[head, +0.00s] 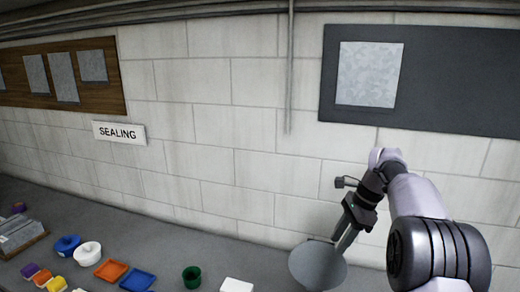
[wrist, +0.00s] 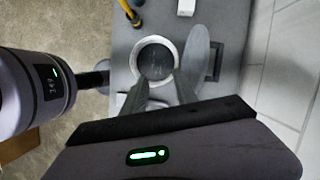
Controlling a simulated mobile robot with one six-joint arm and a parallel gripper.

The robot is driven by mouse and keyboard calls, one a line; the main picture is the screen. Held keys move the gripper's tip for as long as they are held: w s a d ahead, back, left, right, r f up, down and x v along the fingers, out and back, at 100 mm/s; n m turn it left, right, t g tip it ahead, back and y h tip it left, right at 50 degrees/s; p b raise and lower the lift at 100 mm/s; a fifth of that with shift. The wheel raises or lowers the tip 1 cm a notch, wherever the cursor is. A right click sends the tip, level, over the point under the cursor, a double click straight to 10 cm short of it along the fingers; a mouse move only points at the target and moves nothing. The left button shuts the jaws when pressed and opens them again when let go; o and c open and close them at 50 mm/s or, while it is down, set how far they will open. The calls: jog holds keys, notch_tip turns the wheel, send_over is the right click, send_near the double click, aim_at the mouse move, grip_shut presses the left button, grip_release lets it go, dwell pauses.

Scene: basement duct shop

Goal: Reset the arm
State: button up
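My gripper (head: 340,246) points down over the bench on the right in the head view. In the wrist view its two fingers (wrist: 161,82) stand apart, with nothing visible held between them. A round container (wrist: 155,60) with a pale rim and dark inside lies just beyond the fingertips. A grey disc (head: 317,267), perhaps its raised lid, stands behind the fingers in the head view. It shows as a narrow oval in the wrist view (wrist: 197,52). I cannot tell if a finger touches it.
On the bench (head: 215,255) are a white block (head: 237,285), a green cup (head: 191,277), orange (head: 111,270) and blue (head: 138,280) trays, and white (head: 87,253) and blue (head: 67,245) round pieces. The block wall (head: 240,150) rises close behind, with a dark panel (head: 450,80).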

jog(key=s+a+f+n+t+h+b, duration=0.1)
jog(key=s+a+n+b, duration=0.25)
jog(key=s+b, duration=0.35)
jog(key=s+a+f+n+t+b, duration=0.1)
jog(key=s+a+n+b, duration=0.25)
jog(key=s+b, duration=0.35)
jog(key=s+a+f+n+t+b, duration=0.1)
jog(key=s+a+f+n+b, duration=0.1)
jog(key=s+f, duration=0.6)
jog(key=s+a+f+n+t+h+b, duration=0.1)
jog(key=s+f+b, duration=0.6)
jog(key=s, duration=0.7)
jog(key=a+f+n+t, duration=0.1)
jog(key=a+f+n, duration=0.1)
jog(key=n, duration=0.1)
jog(key=shift+n+t, duration=0.3)
